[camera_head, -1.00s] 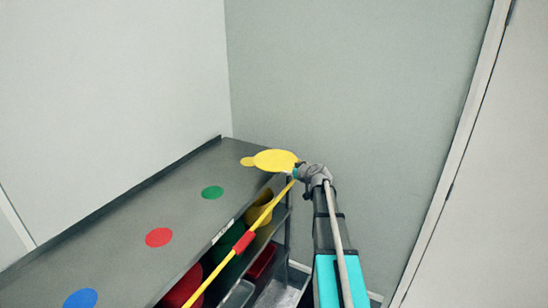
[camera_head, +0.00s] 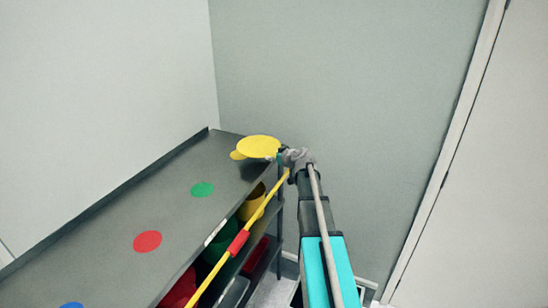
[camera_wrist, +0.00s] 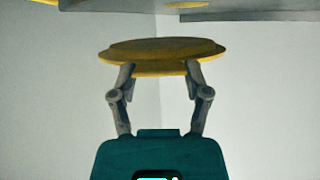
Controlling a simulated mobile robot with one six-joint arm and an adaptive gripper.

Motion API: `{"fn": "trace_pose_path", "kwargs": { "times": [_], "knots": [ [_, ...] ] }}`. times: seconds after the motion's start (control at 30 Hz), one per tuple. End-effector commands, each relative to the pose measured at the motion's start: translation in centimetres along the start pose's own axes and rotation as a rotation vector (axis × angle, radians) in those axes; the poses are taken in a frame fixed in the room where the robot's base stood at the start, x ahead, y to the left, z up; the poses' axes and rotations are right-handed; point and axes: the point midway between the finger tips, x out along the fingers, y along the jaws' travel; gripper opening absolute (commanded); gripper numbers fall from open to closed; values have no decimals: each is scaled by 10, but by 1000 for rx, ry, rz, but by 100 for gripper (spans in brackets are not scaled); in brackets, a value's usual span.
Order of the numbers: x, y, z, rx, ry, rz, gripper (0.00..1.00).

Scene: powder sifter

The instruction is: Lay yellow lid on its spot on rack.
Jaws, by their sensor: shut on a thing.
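The yellow lid (camera_head: 258,146) is a flat round disc above the far right end of the rack's grey top (camera_head: 180,215). My gripper (camera_head: 283,157) reaches it from the right. In the wrist view the two fingers are shut on the lid (camera_wrist: 160,50) from below and it looks about level. A yellow round spot (camera_head: 237,155) on the rack top shows partly, just left of the lid; the rest of it is hidden behind the lid. A dark shadow lies on the top below the lid, so it seems to be held a little above the surface.
Green (camera_head: 202,189), red (camera_head: 147,241) and blue (camera_head: 72,305) spots lie along the rack top. Below are a yellow bin (camera_head: 252,203), green and red bins. A yellow bar with a red sleeve (camera_head: 238,243) runs along the rack's front. Walls stand behind.

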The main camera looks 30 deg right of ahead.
Motion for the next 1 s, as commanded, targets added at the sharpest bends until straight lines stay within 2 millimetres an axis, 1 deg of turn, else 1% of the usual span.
{"fn": "trace_pose_path", "kwargs": {
  "times": [0.17, 0.37, 1.0],
  "knots": [
    [2, -1, 0, -1, 4, -2, 14],
    [9, -4, -1, -1, 4, -2, 14],
    [41, -23, -6, -2, 4, -3, 14]
  ]
}}
